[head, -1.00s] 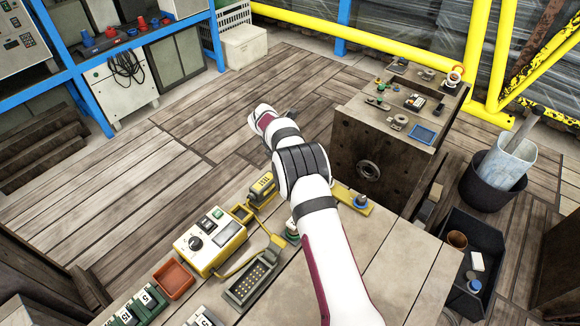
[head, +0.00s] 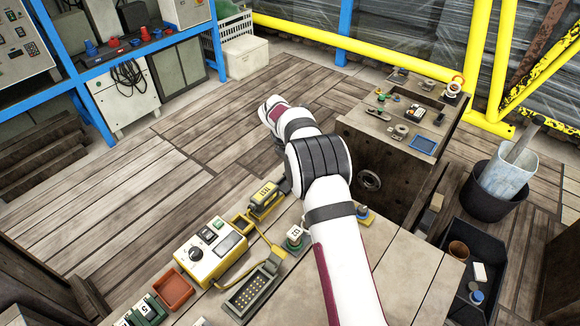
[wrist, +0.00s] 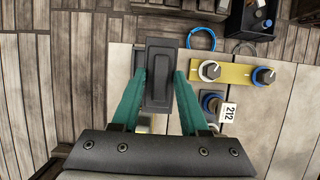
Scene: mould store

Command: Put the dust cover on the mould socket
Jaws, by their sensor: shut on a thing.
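In the wrist view my gripper (wrist: 160,78) has its teal fingers closed on the two sides of a dark grey rectangular cover (wrist: 160,58). I take this to be the dust cover. It is above the far part of the table, and a paler grey shape shows past its left edge. I cannot tell whether the cover touches anything below. In the head view my arm mostly hides the gripper and the cover. A grey housing with rows of yellowish contacts (head: 253,290) lies on the table. I cannot tell for sure which thing is the mould socket.
A yellow control box (head: 208,252), yellow connector (head: 266,196) and red tray (head: 174,290) stand at the left. The table is bare at the right.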

